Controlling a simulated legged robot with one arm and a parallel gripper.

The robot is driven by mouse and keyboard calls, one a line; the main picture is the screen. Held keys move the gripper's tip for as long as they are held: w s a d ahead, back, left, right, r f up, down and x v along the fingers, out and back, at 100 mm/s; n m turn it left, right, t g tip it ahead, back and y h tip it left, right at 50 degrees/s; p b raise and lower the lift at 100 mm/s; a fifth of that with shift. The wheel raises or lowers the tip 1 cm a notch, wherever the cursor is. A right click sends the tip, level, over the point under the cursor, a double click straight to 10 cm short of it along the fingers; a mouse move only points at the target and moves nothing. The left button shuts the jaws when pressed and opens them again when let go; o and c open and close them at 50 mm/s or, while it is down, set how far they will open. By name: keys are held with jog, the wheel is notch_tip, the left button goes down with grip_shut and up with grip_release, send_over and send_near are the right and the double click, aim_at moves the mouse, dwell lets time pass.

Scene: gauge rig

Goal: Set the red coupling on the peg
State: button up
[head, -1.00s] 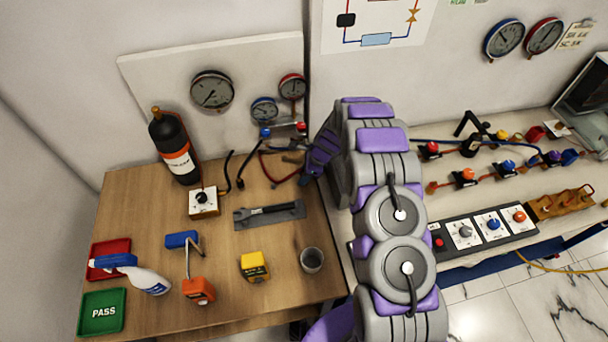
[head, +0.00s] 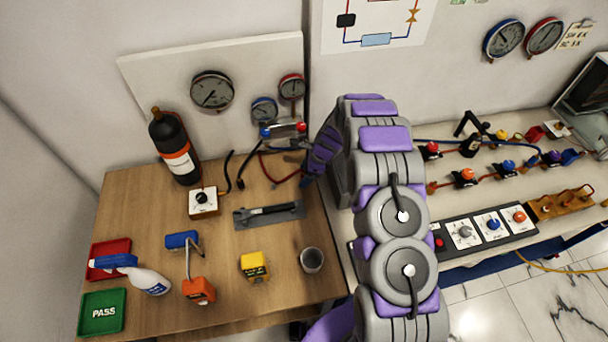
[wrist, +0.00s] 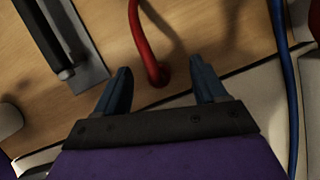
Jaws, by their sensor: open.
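My gripper (wrist: 160,68) is open, with its two dark fingers spread and nothing held between them. In the wrist view a red hose (wrist: 140,35) comes down to a thick, rounded red end (wrist: 158,76) between the fingertips, apparently not touching them. In the head view the red hose (head: 267,168) curves over the back right of the wooden table beside my arm. A red fitting (head: 301,127) and a blue fitting (head: 265,132) sit on the gauge manifold behind. I cannot tell which red part is the coupling. I cannot make out the peg.
A dark flat tool on a grey plate (head: 270,214) lies left of my gripper. A black cylinder (head: 175,147), a cup (head: 312,260) and a yellow box (head: 254,266) stand on the table. A blue hose (wrist: 286,80) runs along the wrist view's right side.

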jog(key=p+v, duration=0.1)
jog(key=v, duration=1.5)
jog(key=shift+r, duration=0.1)
jog(key=s+d+r+n+g+h+b, duration=0.1)
jog(key=s+r+n+b, duration=0.1)
jog(key=s+r+n, duration=0.6)
jog(key=s+r+n+h+b, duration=0.15)
jog(key=s+r, duration=0.35)
jog(key=s, duration=0.7)
jog(key=s+d+n+h+b, duration=0.1)
jog(key=s+n, duration=0.3)
jog(key=s, duration=0.8)
jog(key=s+d+r+n+g+h+b, duration=0.1)
jog(key=s+d+n, duration=0.3)
jog(key=s, duration=0.9)
jog(key=shift+s+n+b, duration=0.2)
jog(key=shift+n+b, duration=0.3)
jog(key=shift+n, duration=0.15)
